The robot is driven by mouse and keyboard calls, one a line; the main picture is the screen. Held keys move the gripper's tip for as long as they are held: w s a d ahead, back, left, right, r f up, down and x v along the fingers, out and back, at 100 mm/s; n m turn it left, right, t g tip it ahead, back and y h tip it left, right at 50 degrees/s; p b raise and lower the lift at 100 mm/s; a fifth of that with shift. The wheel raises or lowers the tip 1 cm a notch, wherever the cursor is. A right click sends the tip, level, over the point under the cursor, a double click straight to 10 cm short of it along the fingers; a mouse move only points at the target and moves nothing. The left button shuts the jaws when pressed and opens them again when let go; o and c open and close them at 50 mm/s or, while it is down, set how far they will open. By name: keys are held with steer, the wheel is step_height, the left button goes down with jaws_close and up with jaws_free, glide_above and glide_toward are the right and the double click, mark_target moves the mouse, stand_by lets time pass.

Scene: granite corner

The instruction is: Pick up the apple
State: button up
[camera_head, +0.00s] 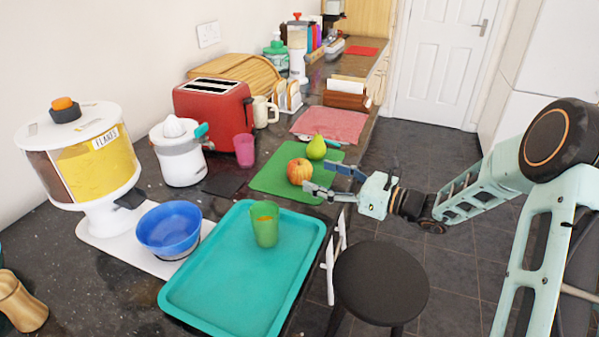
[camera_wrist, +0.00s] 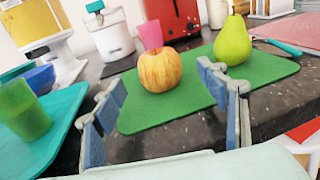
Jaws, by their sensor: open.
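The red and yellow apple (camera_head: 300,171) sits on a green cutting board (camera_head: 268,180) on the dark counter. In the wrist view the apple (camera_wrist: 160,70) stands ahead, between the line of the two fingers and a little beyond them. My gripper (camera_head: 325,177) is open and empty at the right edge of the board, with its blue-padded fingers pointing left toward the apple. In the wrist view my gripper (camera_wrist: 165,100) shows both fingers spread wide, apart from the apple. A green pear (camera_head: 316,147) stands upright on the board just behind the apple.
A teal tray (camera_head: 200,290) with a green cup (camera_head: 265,224) lies in front of the board. A pink cup (camera_head: 243,150), a red toaster (camera_head: 213,115) and a white juicer (camera_head: 180,155) stand behind. A dark stool (camera_head: 380,282) is below the counter edge.

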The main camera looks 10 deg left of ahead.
mark_target(310, 173)
steer(key=x, duration=0.5)
steer(key=shift+a, duration=0.15)
steer(key=c, duration=1.3)
